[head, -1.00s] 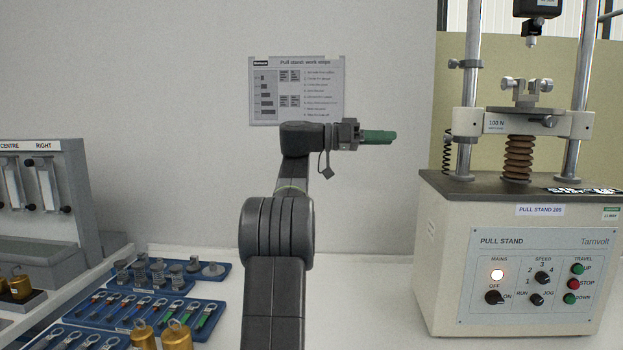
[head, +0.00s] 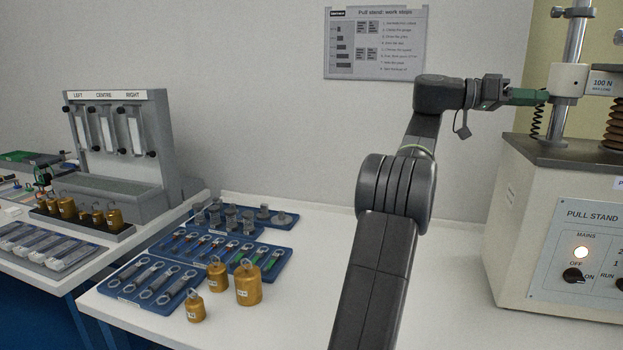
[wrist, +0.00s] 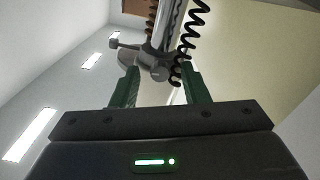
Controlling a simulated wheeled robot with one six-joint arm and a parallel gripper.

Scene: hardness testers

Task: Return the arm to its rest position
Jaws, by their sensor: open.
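My arm rises through the middle right of the head view and bends to the right at its top. My gripper (head: 527,97) has green fingers and points right, level with the pull stand's crosshead. In the head view its tips appear in front of or close to the stand's left post; I cannot tell the gap. In the wrist view my gripper (wrist: 160,88) has its two green fingers spread apart. A metal clamp part (wrist: 150,62) and a black coiled cable (wrist: 186,45) of the stand show beyond and between them. I see nothing held.
The pull stand (head: 515,205) stands right of my arm, its mains lamp lit. Blue trays (head: 128,286) with link-shaped parts and brass weights (head: 248,284) lie left. A LEFT/CENTRE/RIGHT rack (head: 160,130) stands farther left. A work-steps sheet (head: 340,62) hangs on the wall. White bench (head: 310,270) is clear beside my arm.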

